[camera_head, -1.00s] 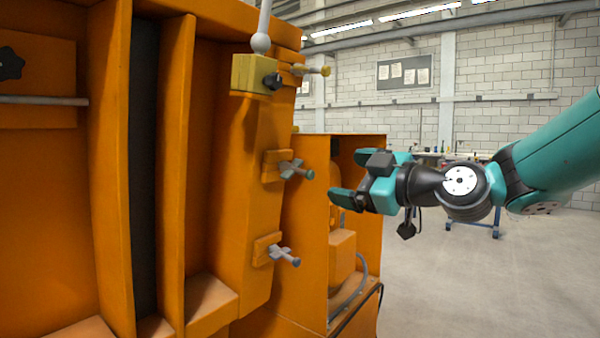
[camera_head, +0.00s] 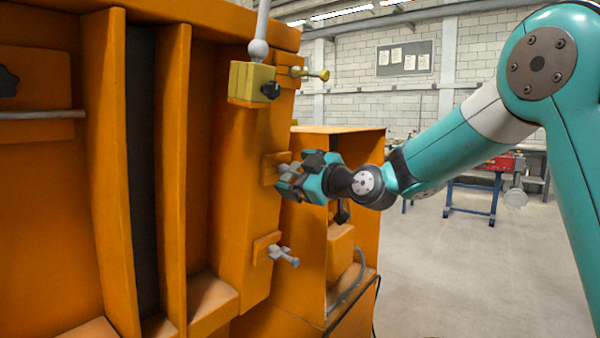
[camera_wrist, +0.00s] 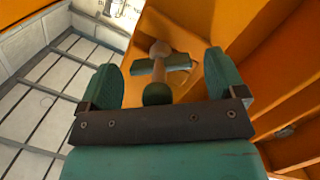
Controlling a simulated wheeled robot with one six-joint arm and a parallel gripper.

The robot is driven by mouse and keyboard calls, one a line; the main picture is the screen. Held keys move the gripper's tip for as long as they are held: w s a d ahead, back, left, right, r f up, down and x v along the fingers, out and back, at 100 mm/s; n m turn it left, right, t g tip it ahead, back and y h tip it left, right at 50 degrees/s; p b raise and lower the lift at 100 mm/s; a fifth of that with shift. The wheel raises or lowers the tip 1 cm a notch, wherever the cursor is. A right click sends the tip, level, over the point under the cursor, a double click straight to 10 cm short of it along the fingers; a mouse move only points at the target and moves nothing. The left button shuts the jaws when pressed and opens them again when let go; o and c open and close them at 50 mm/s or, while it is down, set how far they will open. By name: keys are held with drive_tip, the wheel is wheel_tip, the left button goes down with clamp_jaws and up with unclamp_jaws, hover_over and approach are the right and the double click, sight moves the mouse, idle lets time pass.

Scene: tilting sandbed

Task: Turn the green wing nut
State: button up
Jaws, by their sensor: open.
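The green wing nut (camera_wrist: 176,62) shows in the wrist view with its wings spread crosswise on a pale bolt. The bolt's round green end (camera_wrist: 157,95) points toward my palm. My gripper (camera_wrist: 162,72) is open, with one finger on each side of the nut. Gaps show between the fingers and the wings. In the head view my gripper (camera_head: 288,179) is at the middle fastener (camera_head: 283,168) on the orange machine and hides most of it. The nut's colour is hard to tell there.
A similar bolt with a nut (camera_head: 283,256) sticks out below, and a yellowish one (camera_head: 312,74) above near a yellow block (camera_head: 251,82). The orange machine's side panel (camera_head: 240,190) lies to the left. Open floor (camera_head: 450,280) is at the right.

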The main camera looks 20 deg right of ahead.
drive_tip(key=c, duration=0.9)
drive_tip(key=shift+d+f+m+b, duration=0.1)
drive_tip(key=shift+f+m+b, duration=0.05)
drive_tip(key=shift+m+b, duration=0.65)
drive_tip(key=m, duration=0.1)
drive_tip(key=m+g+y+b, duration=0.1)
drive_tip(key=shift+r+m, duration=0.25)
drive_tip(key=shift+m, duration=0.05)
drive_tip(key=o, duration=0.9)
drive_tip(key=b+v, duration=0.4)
drive_tip(key=v, duration=1.3)
drive_tip(key=shift+d, duration=0.3)
drive_tip(key=shift+s, duration=0.1)
